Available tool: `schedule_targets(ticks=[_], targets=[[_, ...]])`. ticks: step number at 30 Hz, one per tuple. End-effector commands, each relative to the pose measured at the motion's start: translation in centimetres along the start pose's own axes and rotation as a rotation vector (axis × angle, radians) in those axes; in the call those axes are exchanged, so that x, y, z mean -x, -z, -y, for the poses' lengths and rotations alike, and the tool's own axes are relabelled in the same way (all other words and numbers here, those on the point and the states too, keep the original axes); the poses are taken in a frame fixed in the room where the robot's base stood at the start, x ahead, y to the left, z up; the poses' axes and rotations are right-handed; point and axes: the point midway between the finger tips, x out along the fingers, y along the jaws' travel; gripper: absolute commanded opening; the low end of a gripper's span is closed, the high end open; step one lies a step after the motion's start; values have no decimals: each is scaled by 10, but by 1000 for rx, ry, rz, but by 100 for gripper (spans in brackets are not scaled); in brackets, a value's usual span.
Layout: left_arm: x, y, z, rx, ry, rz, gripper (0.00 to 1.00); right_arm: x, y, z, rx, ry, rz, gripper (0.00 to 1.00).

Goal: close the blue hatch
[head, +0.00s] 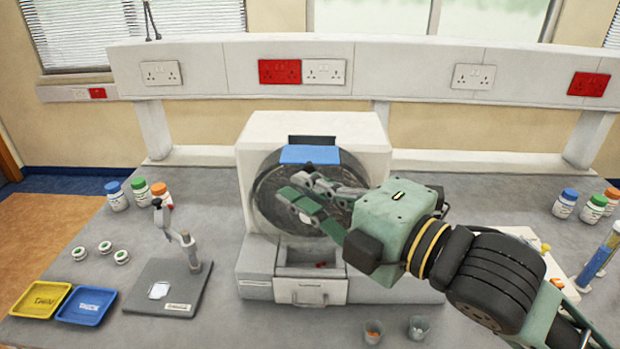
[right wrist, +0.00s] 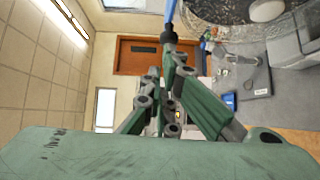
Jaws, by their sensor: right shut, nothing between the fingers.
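The blue hatch (head: 309,154) is a flat flap at the top front of the white machine (head: 262,130). A dark opening (head: 312,140) shows just behind and above it, so the hatch stands open. My right gripper (head: 297,186) is in front of the machine's round dark drum, below the hatch in the picture. Its fingers are shut and empty. In the right wrist view the closed fingertips (right wrist: 168,36) point at a narrow blue strip (right wrist: 170,10), which looks like the hatch seen edge-on. I cannot tell whether they touch. My left gripper is not in view.
A stand on a grey plate (head: 180,275), yellow (head: 40,298) and blue (head: 87,305) trays and several bottles are at left. Two small cups (head: 373,331) stand near the front edge.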

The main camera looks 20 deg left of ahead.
Motion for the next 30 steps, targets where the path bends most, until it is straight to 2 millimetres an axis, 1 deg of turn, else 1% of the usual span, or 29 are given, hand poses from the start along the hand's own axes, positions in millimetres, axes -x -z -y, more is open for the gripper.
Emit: schedule_targets(ticks=[10, 18, 21, 24, 30], targets=[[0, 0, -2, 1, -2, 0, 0, -2, -2, 0, -1, 2, 1, 0], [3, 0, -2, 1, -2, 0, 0, -29, -34, -3, 1, 2, 3, 0], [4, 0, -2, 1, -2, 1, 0, -36, -41, -3, -1, 2, 2, 0], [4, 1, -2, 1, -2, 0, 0, -39, -45, -3, -1, 1, 2, 0], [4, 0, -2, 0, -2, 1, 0, -39, -45, -3, -1, 0, 3, 0]])
